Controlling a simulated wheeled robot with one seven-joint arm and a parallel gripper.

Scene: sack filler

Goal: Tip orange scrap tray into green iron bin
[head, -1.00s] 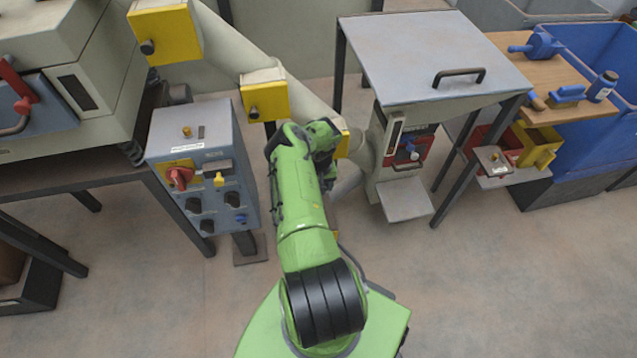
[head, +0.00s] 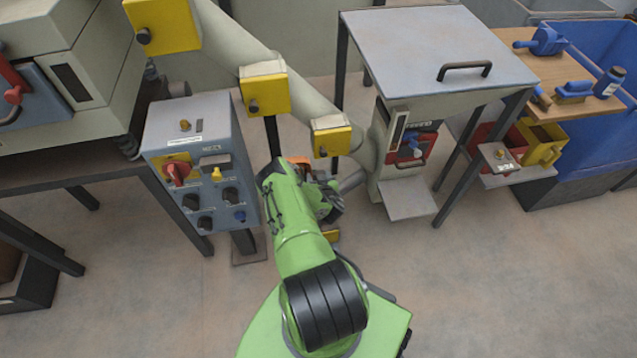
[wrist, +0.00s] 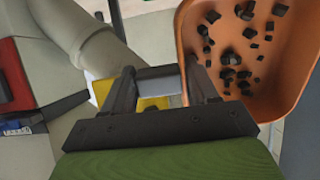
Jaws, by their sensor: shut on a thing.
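The orange scrap tray (wrist: 282,88) is at the right of the wrist view, with several small dark scrap pieces (wrist: 232,58) lying loose in it. My gripper (wrist: 162,82) is shut on the tray at its near left side; the right finger overlaps the tray's edge. A pale grey part shows between the fingers, and the exact grip is hard to make out. In the head view only a small orange patch of the tray (head: 299,160) shows past my green arm, which hides most of it and the gripper. I see no green bin in either view.
A sloping pipe (head: 232,45) with yellow boxes (head: 265,93) runs just beyond my arm. A control box (head: 195,150) stands left, the filler spout with its shelf (head: 408,199) right. Red and yellow bins (head: 541,148) sit further right. The floor (head: 520,275) at front right is clear.

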